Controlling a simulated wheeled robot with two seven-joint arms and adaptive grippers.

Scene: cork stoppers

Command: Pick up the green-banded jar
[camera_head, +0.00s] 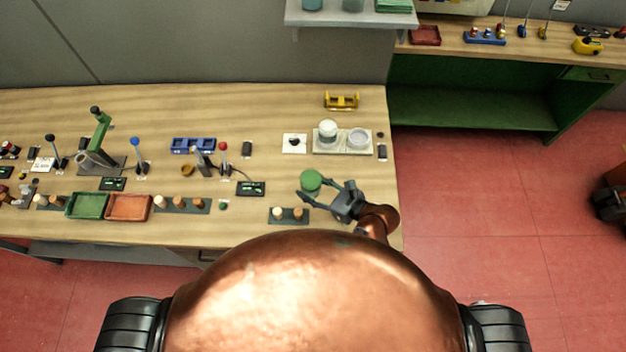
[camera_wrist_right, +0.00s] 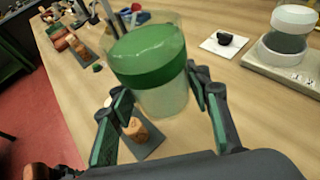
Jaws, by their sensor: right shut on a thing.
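The green-banded jar (camera_head: 311,181) has a green top and a clear, pale body. It is near the right front of the wooden table in the head view. In the right wrist view the jar (camera_wrist_right: 148,58) fills the middle, slightly tilted in the picture. My right gripper (camera_head: 325,188) is shut on the jar, with one finger on each side of its body. The wrist view shows these fingers (camera_wrist_right: 160,92) too. I cannot tell for sure whether the jar's base is clear of the table. My left gripper is not in view.
A dark holder (camera_head: 288,216) with cork stoppers stands just in front of the jar. Behind it are a white card with a black knob (camera_head: 294,143) and a pale tray (camera_head: 344,150) with a white-lidded jar (camera_head: 328,130). Bare tabletop lies between them.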

